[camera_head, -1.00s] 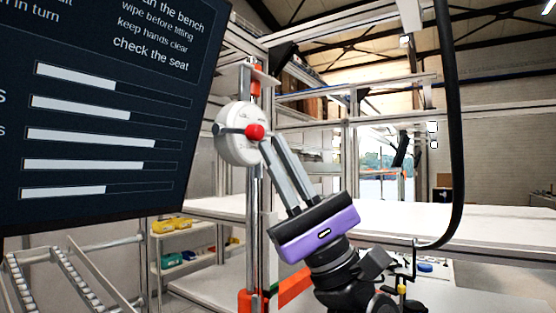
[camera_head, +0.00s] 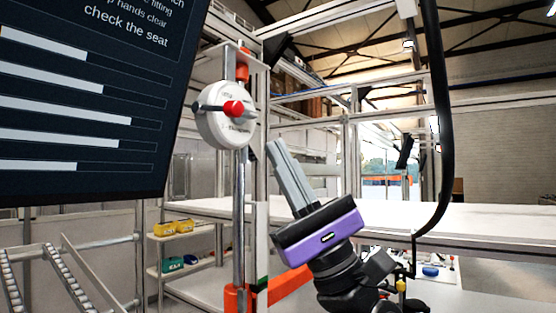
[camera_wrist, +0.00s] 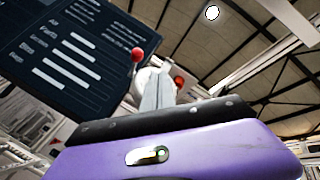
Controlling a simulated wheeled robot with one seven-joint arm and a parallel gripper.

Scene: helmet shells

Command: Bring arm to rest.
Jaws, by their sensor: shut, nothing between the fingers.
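My gripper (camera_head: 274,147) has a purple and black body and two long grey fingers lying together, shut and empty. In the head view it points up and to the left, in front of the white bench. A white round device with a red knob (camera_head: 228,128) is on a metal post to the upper left of the fingertips, with a gap between them in the picture. In the wrist view my gripper's fingers (camera_wrist: 157,82) point up, and the white device (camera_wrist: 146,77) is partly hidden behind them.
A dark screen with text and bars (camera_head: 80,120) fills the left. A white bench top (camera_head: 400,218) runs behind my arm. A shelf with yellow and teal bins (camera_head: 170,229) and a roller rack (camera_head: 65,270) stand lower left. A black cable (camera_head: 442,120) hangs at the right.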

